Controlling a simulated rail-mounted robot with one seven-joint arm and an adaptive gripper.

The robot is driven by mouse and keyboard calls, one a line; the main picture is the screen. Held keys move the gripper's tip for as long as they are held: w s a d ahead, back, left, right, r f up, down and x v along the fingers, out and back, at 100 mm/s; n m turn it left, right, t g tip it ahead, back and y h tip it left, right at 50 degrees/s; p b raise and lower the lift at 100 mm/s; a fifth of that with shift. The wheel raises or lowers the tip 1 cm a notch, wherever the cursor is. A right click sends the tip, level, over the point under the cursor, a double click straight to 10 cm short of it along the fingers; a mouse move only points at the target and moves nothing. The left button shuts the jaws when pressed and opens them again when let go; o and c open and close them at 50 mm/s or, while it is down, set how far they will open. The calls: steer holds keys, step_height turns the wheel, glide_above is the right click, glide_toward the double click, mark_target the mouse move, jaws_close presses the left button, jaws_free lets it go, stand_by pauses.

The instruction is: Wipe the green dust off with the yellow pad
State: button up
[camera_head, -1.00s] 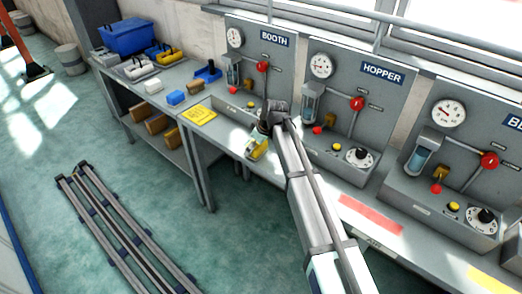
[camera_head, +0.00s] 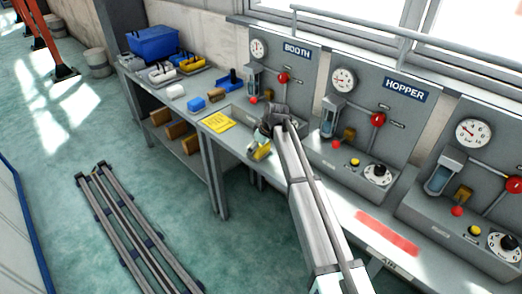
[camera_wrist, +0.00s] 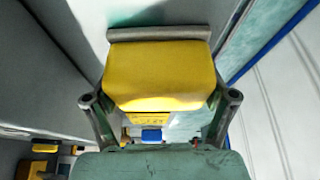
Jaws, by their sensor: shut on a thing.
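My gripper (camera_head: 266,141) is shut on the yellow pad (camera_head: 262,151), over the front edge of the bench below the BOOTH panel. In the wrist view the yellow pad (camera_wrist: 160,75) fills the middle, with the finger links of my gripper (camera_wrist: 160,98) on both sides. A grey bar (camera_wrist: 158,34) lies along its far edge. I cannot tell whether the pad touches the bench. I cannot make out the green dust in either view; the pad and arm may hide some of the bench.
A blue bin (camera_head: 153,43) stands at the far left. BOOTH (camera_head: 297,49) and HOPPER (camera_head: 404,89) panels with red-knobbed levers stand behind. A red patch (camera_head: 388,233) marks the bench at right.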

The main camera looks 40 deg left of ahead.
steer(key=shift+d, duration=0.15)
steer(key=shift+s+d, duration=0.4)
steer(key=shift+d, duration=3.3)
steer(key=shift+s+d, duration=0.4)
steer(key=shift+d, duration=3.25)
steer(key=shift+s+d, duration=0.4)
steer(key=shift+d, duration=3.3)
steer(key=shift+a+r+p, duration=0.1)
steer(key=shift+r+p, duration=1.2)
steer(key=shift+r, duration=1.25)
steer(key=s+r+p, duration=0.2)
steer(key=s+r, duration=0.2)
steer(key=s, duration=0.5)
steer(key=shift+a, duration=0.45)
steer(key=shift+w, duration=0.1)
